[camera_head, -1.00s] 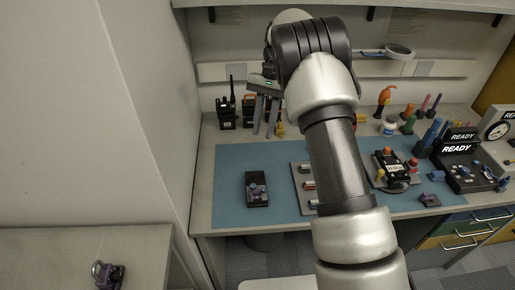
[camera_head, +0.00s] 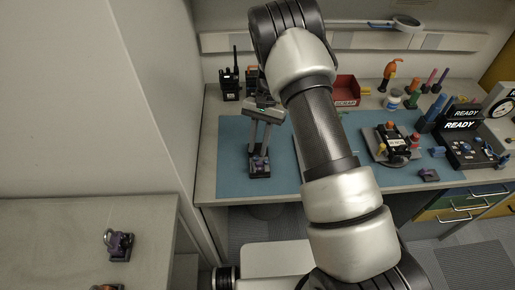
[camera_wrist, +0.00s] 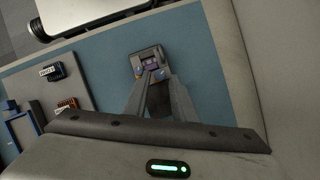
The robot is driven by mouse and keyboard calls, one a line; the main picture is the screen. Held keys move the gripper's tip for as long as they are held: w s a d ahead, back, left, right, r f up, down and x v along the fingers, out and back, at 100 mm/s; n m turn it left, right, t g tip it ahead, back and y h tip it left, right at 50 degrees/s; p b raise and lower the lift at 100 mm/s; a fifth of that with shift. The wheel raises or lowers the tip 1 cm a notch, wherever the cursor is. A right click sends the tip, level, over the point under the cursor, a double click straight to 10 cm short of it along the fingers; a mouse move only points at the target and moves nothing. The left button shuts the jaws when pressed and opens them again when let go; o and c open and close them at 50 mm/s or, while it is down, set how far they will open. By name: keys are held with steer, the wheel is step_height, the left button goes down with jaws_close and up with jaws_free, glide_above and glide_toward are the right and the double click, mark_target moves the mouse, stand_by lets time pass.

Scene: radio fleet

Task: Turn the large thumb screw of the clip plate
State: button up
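The clip plate (camera_head: 260,173) is a small dark plate lying on the blue mat, with purple and blue parts on top. In the wrist view the plate (camera_wrist: 141,58) shows a purple part (camera_wrist: 151,64) near its middle, likely the large thumb screw; smaller coloured spots lie beside it. My gripper (camera_head: 260,149) points down over the plate, its two fingers apart with a gap between them. In the wrist view the fingertips (camera_wrist: 157,75) reach the plate's near part and partly hide it. I cannot tell whether they touch the screw.
The blue mat (camera_head: 232,170) is clear around the plate. A black radio (camera_head: 230,84) and a red scrap bin (camera_head: 347,91) stand behind. Another device (camera_head: 388,143) and a READY station (camera_head: 465,147) are to the right. A side counter (camera_head: 60,240) is at the lower left.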

steer(key=shift+x, duration=0.85)
jaws_close()
steer(key=shift+d+f+m+y+b, duration=0.15)
steer(key=shift+m+y+b, duration=0.35)
steer(key=shift+m, duration=0.7)
steer(key=shift+s+m+t+y, duration=0.1)
steer(key=shift+m+t+y, duration=0.35)
steer(key=shift+m, duration=0.75)
steer(key=shift+h, duration=0.25)
jaws_free()
